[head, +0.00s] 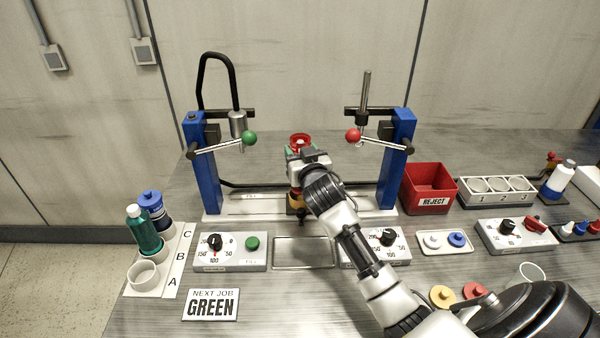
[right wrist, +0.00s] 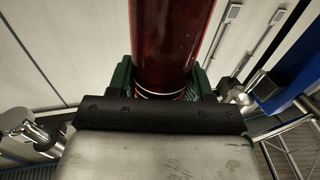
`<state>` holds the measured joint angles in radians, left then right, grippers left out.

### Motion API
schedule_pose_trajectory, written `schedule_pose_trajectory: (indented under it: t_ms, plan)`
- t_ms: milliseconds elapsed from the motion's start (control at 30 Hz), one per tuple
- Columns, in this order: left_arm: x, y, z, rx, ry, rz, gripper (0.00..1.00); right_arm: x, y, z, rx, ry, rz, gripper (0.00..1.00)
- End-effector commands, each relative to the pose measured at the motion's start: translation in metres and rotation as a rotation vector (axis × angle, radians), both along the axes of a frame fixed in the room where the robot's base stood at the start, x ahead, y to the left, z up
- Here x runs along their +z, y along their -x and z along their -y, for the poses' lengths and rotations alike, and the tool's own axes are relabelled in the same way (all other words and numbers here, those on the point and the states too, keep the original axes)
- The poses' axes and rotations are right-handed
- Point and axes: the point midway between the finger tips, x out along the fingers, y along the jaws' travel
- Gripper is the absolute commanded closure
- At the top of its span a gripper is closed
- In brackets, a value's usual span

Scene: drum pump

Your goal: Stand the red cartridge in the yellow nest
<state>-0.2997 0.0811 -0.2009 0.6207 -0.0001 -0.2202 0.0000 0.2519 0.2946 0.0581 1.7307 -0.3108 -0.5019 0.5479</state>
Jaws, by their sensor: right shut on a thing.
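The red cartridge shows its open red top (head: 301,140) just beyond my right gripper in the head view. In the right wrist view its dark red body (right wrist: 170,45) rises between green finger pads. My right gripper (head: 301,152) is shut on it, and the cartridge looks roughly upright. The yellow nest (head: 295,201) shows as a small yellow-orange part below the gripper, at the middle of the white base between two blue posts. My wrist covers part of it. I cannot tell whether the cartridge's lower end touches the nest. My left gripper is in neither view.
Blue posts (head: 206,165) with a green-knobbed lever (head: 249,138) and a red-knobbed lever (head: 353,136) flank the gripper closely. A red reject bin (head: 428,188) stands right. Green (head: 143,232) and blue (head: 152,207) bottles stand left. A sign (head: 211,304) reads "NEXT JOB GREEN".

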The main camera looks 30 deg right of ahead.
Motion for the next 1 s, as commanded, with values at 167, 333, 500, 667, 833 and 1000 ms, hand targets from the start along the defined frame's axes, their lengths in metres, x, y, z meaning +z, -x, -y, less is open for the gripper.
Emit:
schedule_pose_trajectory:
  t_ms: [167, 333, 500, 667, 833, 1000]
  plan:
    - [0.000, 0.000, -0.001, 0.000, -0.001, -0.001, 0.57, -0.018, 0.000, 0.000, 0.000, 0.000, 0.000, 0.94]
    - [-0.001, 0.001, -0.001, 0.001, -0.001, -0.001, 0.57, -0.041, 0.000, 0.000, 0.000, -0.001, 0.001, 0.94]
    - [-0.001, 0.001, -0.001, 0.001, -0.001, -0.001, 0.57, -0.045, 0.000, 0.000, 0.001, 0.001, 0.004, 0.94]
    - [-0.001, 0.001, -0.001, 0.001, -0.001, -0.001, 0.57, -0.045, 0.000, 0.000, 0.001, 0.001, 0.004, 0.94]
    - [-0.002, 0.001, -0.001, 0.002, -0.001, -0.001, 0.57, -0.048, 0.000, 0.000, 0.001, 0.001, 0.002, 0.36]
    - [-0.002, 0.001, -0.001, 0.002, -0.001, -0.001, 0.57, -0.048, 0.000, 0.000, 0.001, 0.002, 0.002, 0.24]
